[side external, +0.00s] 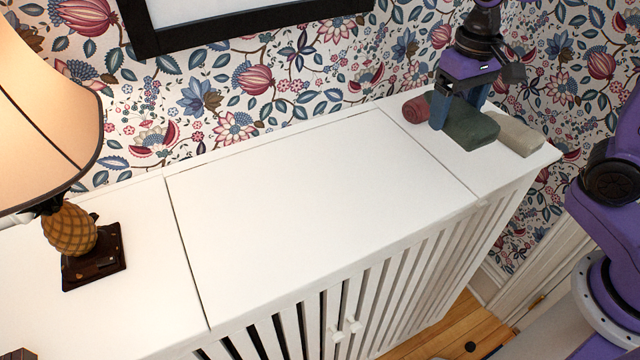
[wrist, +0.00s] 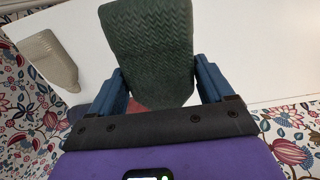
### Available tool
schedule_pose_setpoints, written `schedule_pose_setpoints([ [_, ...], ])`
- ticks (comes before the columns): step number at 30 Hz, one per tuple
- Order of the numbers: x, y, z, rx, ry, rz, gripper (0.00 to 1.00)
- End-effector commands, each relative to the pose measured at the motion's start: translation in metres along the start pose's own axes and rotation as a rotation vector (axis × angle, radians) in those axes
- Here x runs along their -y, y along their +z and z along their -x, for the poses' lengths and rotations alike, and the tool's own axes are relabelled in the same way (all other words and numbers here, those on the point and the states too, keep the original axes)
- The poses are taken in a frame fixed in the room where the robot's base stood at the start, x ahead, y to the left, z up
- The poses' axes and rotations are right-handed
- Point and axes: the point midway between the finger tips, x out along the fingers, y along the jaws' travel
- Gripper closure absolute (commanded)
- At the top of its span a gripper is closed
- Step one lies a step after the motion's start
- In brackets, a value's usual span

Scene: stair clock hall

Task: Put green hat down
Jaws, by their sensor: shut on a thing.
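The green hat (side external: 468,124) is a dark green, knitted, folded piece at the right end of the white cabinet top. My gripper (side external: 449,112) comes down over it from above, with its blue fingers on either side. In the wrist view the green hat (wrist: 150,50) fills the space between the two blue fingers (wrist: 163,88), and my gripper is shut on it. The hat is at or just above the cabinet top; I cannot tell whether it touches.
A dark red rolled item (side external: 416,109) lies left of the hat and a beige folded item (side external: 520,134) lies right of it. The white cabinet top (side external: 310,185) is clear in the middle. A lamp (side external: 70,235) stands at the left. Floral wallpaper backs the cabinet.

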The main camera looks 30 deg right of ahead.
Motion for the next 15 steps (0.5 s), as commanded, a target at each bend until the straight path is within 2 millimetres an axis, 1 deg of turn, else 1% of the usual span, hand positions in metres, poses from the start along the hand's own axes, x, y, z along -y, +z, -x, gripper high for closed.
schedule_pose_setpoints([
  [1, 0.014, 0.004, 0.003, -0.002, -0.001, 0.010, 0.51],
  [3, 0.026, 0.009, 0.006, -0.001, 0.000, 0.013, 0.51],
  [6, 0.040, 0.014, 0.009, -0.002, -0.001, 0.016, 0.51],
  [9, 0.047, 0.017, 0.010, 0.000, 0.000, 0.017, 0.51],
  [11, 0.050, 0.015, 0.009, 0.001, 0.001, 0.015, 0.51],
  [15, 0.056, -0.001, 0.001, 0.005, 0.003, 0.014, 0.51],
])
